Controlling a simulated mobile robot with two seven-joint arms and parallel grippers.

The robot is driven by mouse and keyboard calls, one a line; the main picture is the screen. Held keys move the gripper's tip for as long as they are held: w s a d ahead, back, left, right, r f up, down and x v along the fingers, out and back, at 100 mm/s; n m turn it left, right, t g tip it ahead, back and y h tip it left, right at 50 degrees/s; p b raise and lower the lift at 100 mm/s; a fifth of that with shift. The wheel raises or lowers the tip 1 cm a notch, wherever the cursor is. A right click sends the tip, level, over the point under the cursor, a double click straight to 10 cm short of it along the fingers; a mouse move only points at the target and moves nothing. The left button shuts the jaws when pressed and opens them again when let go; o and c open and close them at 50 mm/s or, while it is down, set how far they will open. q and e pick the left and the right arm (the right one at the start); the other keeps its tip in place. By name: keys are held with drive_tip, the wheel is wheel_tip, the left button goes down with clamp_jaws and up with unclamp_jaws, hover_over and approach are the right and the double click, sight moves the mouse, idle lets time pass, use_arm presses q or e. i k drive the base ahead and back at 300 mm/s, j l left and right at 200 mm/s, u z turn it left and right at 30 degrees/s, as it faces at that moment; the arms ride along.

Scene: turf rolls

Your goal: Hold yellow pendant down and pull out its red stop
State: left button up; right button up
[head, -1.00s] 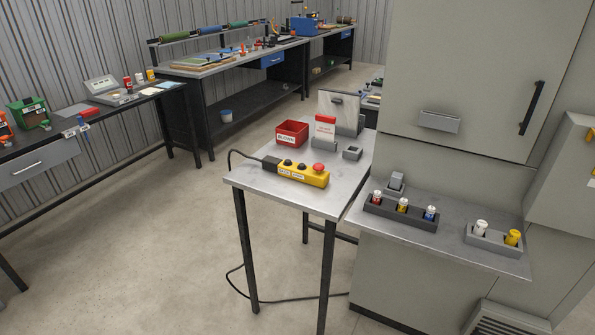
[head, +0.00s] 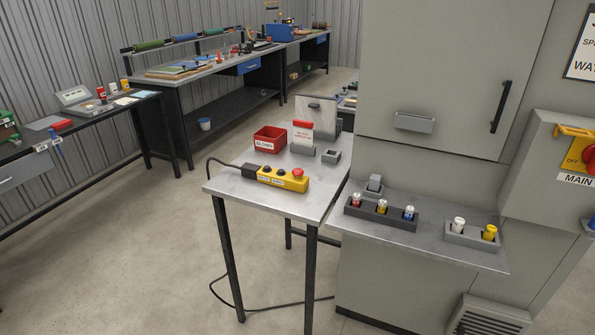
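The yellow pendant (head: 283,180) lies on the small metal table (head: 240,188) in the head view, with dark buttons along its top. Its red stop (head: 297,173) is a round mushroom button at the pendant's right end. I cannot tell from here whether the stop is pressed in or out. A dark cable leaves the pendant's left end and hangs down by the table. Neither of my grippers shows in the head view.
Behind the pendant are a red bin (head: 269,140), a red and white sign (head: 302,133) and a small grey holder (head: 331,156). A cabinet shelf (head: 430,238) with dark and grey fuse-like racks stands right. The floor (head: 130,260) at left is clear.

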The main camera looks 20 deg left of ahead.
sight(298, 172)
drive_tip(key=i+j, duration=0.2)
drive_tip(key=j, duration=0.15)
drive_tip(key=i+j, duration=0.15)
drive_tip(key=j, duration=0.2)
drive_tip(key=i+j, duration=0.35)
drive_tip(key=j, duration=0.3)
